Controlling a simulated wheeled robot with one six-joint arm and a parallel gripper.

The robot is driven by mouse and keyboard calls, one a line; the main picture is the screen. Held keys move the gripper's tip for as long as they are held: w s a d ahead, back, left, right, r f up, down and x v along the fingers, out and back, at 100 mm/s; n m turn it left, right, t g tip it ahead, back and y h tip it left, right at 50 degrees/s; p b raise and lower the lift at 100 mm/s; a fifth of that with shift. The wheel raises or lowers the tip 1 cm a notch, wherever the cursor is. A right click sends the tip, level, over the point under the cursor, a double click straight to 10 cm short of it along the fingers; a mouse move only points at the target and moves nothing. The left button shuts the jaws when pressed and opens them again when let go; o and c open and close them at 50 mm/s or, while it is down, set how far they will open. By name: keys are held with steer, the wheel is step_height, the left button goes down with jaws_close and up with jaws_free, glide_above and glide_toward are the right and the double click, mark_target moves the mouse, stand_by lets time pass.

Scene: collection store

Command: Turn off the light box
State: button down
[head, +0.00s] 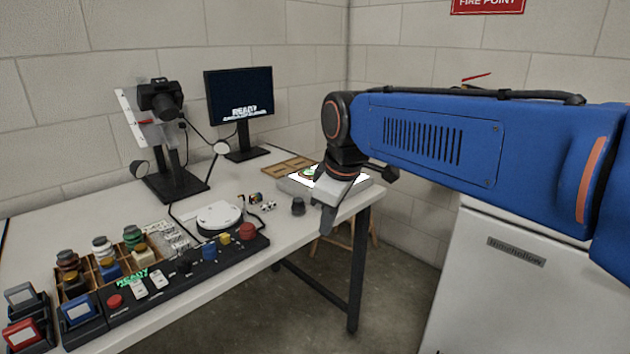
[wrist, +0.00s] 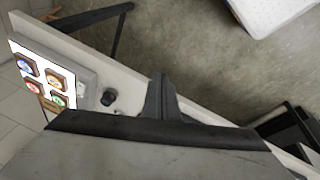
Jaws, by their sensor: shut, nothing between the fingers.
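The light box (head: 293,184) is a flat pale box at the far right end of the table. My gripper (head: 327,218) is shut and empty, pointing down near the table's front edge, just right of that piece. In the wrist view my gripper (wrist: 162,90) appears apart from both. My wrist hides part of the box in the head view.
A round white turntable (head: 219,216) and a black control panel (head: 180,277) with coloured buttons lie left of my gripper. A camera on a stand (head: 160,98) and a monitor (head: 239,95) stand behind. A white cabinet (head: 520,290) is at right; open floor lies between.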

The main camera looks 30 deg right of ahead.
steer(key=w+d+r+n, duration=0.3)
steer(key=w+n, duration=0.1)
steer(key=w, duration=0.4)
steer(key=w+d+r+n+g, duration=0.1)
steer(key=w+d+r+n, duration=0.3)
steer(key=w, duration=0.3)
steer(key=w+d+r+n+g, duration=0.1)
steer(key=w+d+r+n, duration=0.3)
steer(key=w+n, duration=0.2)
steer(key=w, duration=0.2)
steer(key=shift+w+d, duration=0.2)
steer(key=shift+w, duration=0.1)
steer(key=shift+f, duration=0.1)
steer(key=f, duration=0.4)
steer(key=w+f, duration=0.1)
steer(key=f, duration=0.8)
steer(key=shift+w+a+f, duration=0.25)
steer(key=shift+w+f, duration=0.15)
steer(key=shift+w+a+f+g, duration=0.1)
steer(key=shift+w+f+g, duration=0.1)
steer(key=shift+f+g, duration=0.1)
steer(key=shift+s, duration=0.15)
